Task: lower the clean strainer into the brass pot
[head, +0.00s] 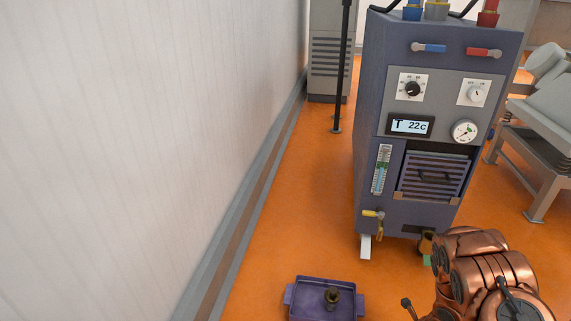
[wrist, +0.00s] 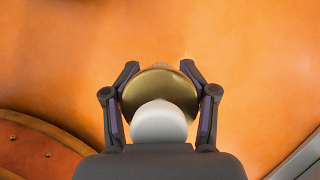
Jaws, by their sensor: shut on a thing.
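My gripper (wrist: 159,67) is shut in the wrist view, with a dark finger on each side of a round brass-coloured thing. This thing, apparently the strainer (wrist: 160,84), has a smooth white rounded part on the side nearest the camera. A little pale detail shows at its far edge. Its underside is hidden. In the head view a small dark brass piece (head: 332,296) stands in a purple tray on the floor. Another small brass-coloured piece (head: 426,242) shows by the machine's lower right corner, partly hidden. I cannot tell which of these, if either, is the brass pot.
A blue-grey machine (head: 370,120) with dials, a display and a slatted panel stands at right. The purple tray (head: 289,300) lies on the orange floor in front. A white wall (head: 130,150) runs along the left. Copper-coloured rounded parts fill the lower right.

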